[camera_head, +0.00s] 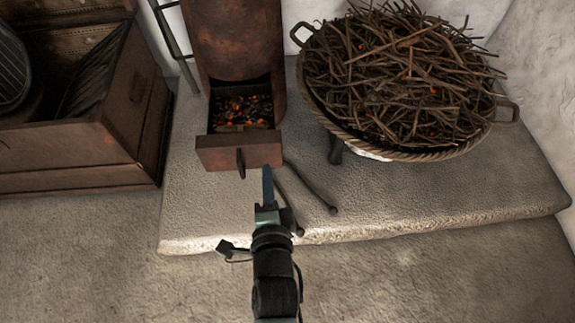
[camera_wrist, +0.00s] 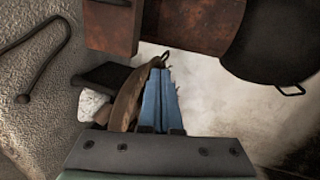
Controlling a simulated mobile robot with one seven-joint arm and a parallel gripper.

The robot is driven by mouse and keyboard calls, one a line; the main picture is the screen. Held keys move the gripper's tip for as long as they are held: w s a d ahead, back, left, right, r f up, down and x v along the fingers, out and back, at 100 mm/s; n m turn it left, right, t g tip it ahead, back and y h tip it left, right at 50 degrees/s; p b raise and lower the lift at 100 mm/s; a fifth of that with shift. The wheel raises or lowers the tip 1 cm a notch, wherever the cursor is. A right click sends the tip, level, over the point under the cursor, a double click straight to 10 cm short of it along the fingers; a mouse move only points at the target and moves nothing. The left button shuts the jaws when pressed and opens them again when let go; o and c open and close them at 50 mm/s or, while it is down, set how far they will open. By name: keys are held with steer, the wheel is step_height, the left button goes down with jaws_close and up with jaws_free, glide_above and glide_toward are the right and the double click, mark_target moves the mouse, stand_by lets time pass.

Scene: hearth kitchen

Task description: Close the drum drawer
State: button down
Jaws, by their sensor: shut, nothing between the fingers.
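The drum (camera_head: 232,45) is a rusty brown metal cylinder standing on the stone slab. Its drawer (camera_head: 240,151) is pulled out at the bottom, with dark bits and glowing orange embers inside. A dark handle (camera_head: 240,163) sits on the middle of the drawer front. My gripper (camera_head: 267,172) has its blue fingers shut and empty. In the head view it is in front of the drawer, slightly right of the handle. Whether it touches the front cannot be told. In the wrist view the fingers (camera_wrist: 159,95) point toward rusty brown metal (camera_wrist: 112,27) at the top.
A round basket (camera_head: 345,128) heaped with twigs stands right of the drum. Dark rods (camera_head: 310,188) lie on the stone slab (camera_head: 430,195), just right of my gripper. An open wooden chest (camera_head: 70,155) stands at the left. The floor in front is clear.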

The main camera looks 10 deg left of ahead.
steer(key=m+b, duration=0.1)
steer(key=b, duration=0.1)
glide_toward(271, 147)
steer(key=shift+g, duration=0.3)
steer(key=b+x, duration=0.5)
steer(key=b, duration=0.2)
steer(key=shift+w, duration=0.2)
steer(key=shift+w+a+r+b, duration=0.15)
steer(key=shift+w+a+b, duration=0.1)
steer(key=shift+w+b, duration=0.3)
